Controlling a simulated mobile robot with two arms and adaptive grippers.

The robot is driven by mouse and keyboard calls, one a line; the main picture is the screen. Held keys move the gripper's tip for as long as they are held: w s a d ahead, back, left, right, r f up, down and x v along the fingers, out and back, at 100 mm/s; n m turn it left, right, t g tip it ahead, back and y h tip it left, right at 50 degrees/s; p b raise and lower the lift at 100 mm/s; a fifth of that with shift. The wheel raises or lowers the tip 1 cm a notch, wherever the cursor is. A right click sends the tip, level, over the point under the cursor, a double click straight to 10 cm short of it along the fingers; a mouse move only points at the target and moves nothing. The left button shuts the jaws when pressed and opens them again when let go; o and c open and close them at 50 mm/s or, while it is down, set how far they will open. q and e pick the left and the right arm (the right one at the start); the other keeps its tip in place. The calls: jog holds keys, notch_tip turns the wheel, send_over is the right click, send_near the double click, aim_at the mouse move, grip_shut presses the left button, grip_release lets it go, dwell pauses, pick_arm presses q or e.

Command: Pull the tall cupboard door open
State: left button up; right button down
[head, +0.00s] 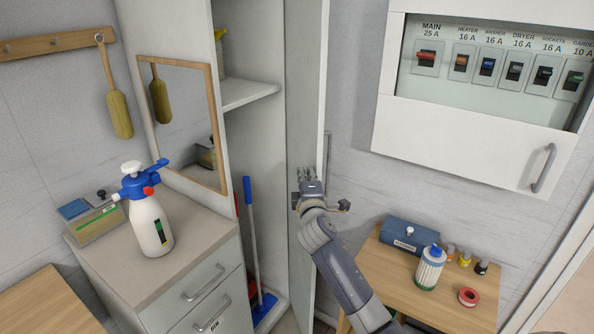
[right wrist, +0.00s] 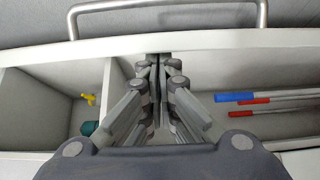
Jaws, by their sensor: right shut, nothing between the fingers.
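The tall cupboard (head: 262,130) stands open in the head view, its inside and shelf showing. Its door (head: 303,70) is swung out toward me, seen nearly edge-on. The door's bar handle (head: 327,160) is on the outer face, to the right; it also shows along the top of the right wrist view (right wrist: 168,8). My right gripper (head: 310,174) is shut and empty, at the door's inner side near its free edge, off the handle. In the right wrist view its fingertips (right wrist: 160,58) are close to the door's pale edge; contact is unclear. My left gripper is out of view.
A mop or broom (head: 252,230) stands inside the cupboard. Left is a drawer cabinet (head: 185,245) with a spray bottle (head: 150,225). Right of my arm is a wooden table (head: 450,300) with a blue box (head: 408,236) and small items. A breaker panel (head: 470,140) hangs above.

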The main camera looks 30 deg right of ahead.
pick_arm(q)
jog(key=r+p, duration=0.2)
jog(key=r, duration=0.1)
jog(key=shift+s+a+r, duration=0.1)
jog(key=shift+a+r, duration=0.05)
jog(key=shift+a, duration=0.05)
pick_arm(e)
jog(key=s+d+n+t+y, duration=0.1)
jog(key=s+d+n+y, duration=0.1)
jog(key=d, duration=1.2)
jog(key=shift+s+y, duration=0.35)
jog(key=shift+y, duration=0.05)
jog(key=shift+a, duration=0.1)
